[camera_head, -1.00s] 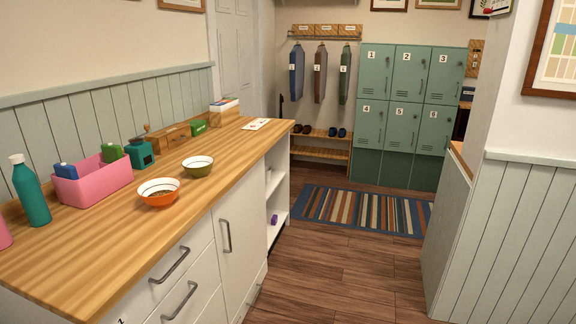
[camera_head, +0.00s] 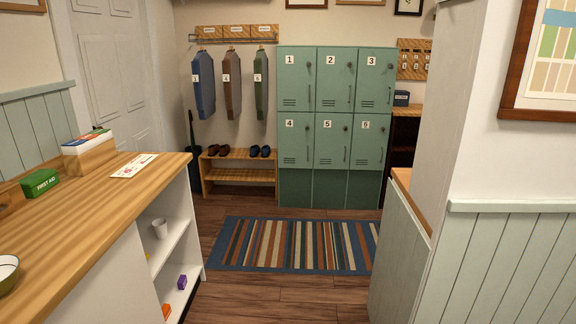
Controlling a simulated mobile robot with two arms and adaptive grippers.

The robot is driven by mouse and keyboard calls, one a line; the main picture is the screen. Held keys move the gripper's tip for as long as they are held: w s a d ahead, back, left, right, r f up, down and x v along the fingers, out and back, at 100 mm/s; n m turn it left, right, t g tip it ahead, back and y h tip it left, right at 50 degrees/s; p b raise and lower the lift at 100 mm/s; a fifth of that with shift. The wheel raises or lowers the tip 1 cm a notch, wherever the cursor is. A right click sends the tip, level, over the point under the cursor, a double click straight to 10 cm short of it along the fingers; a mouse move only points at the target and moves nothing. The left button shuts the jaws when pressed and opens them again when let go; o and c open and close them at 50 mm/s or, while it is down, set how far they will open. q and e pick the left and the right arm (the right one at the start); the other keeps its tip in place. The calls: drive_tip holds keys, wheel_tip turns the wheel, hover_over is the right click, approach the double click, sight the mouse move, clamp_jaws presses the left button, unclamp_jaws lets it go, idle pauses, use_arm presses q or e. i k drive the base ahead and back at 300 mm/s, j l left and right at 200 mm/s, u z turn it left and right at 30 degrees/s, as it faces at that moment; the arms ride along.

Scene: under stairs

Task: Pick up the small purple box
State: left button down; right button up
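The small purple box (camera_head: 182,282) stands on the lower shelf in the open end of the white counter unit (camera_head: 196,215), left of the picture's middle. It is small and still some way off from me. An orange item (camera_head: 166,312) is on the same shelf, nearer to me. Neither of my grippers shows in the head view.
A white cup (camera_head: 160,228) is on the shelf above. The wooden countertop (camera_head: 110,205) holds a green first aid box (camera_head: 39,183). A striped rug (camera_head: 290,245) lies on the floor before green lockers (camera_head: 335,125). A wall and grey-green panel (camera_head: 400,255) bound the right side.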

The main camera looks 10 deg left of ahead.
sight(182, 282)
drive_tip(key=i+l+u, duration=0.1)
drive_tip(key=i+u, duration=0.2)
drive_tip(key=i, duration=0.2)
drive_tip(key=i+l+u, duration=0.15)
drive_tip(key=i+u, duration=0.15)
drive_tip(key=i, duration=0.15)
drive_tip(key=i+l+u, duration=0.3)
drive_tip(key=i, duration=0.15)
